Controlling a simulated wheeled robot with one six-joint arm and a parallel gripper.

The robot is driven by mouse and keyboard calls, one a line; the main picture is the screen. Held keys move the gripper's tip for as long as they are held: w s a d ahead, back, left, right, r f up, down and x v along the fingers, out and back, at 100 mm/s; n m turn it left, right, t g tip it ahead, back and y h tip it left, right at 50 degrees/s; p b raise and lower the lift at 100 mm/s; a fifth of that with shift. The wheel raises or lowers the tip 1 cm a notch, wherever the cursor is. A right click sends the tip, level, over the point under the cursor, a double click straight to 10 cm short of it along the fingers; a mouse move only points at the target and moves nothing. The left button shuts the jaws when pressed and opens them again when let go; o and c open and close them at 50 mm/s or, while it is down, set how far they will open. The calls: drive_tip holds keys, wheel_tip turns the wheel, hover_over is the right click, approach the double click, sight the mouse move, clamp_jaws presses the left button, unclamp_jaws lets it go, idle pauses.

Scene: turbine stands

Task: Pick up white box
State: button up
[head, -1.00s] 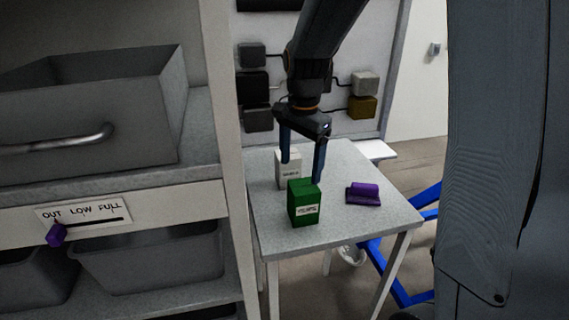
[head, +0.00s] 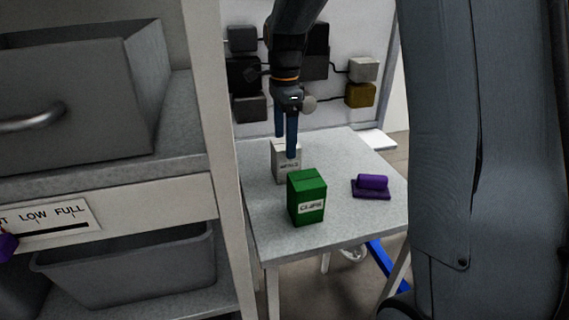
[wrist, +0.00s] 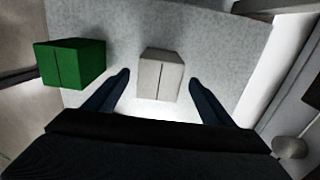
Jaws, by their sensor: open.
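The white box (head: 288,166) stands upright on the small grey table, behind the green box. A label shows on its front, and my gripper hides part of its top. In the wrist view the white box (wrist: 160,74) lies ahead, between the lines of my two fingers. My gripper (head: 285,148) points down at the white box in the head view, with its blue fingers overlapping it. The fingers are apart with nothing held between them, and the fingertips (wrist: 160,80) show on either side of the box's near end. I cannot tell whether they touch it.
A green box (head: 307,199) labelled CLIPS stands in front of the white box; it also shows left in the wrist view (wrist: 72,63). A purple object (head: 371,187) lies to the right on the table (head: 350,220). A shelf unit (head: 120,200) with bins stands at left.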

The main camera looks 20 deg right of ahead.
sight(286, 162)
drive_tip(key=shift+d+f+p, duration=0.1)
drive_tip(key=shift+f+p, duration=1.4)
drive_tip(key=shift+f, duration=2.55)
drive_tip(key=c, duration=1.6)
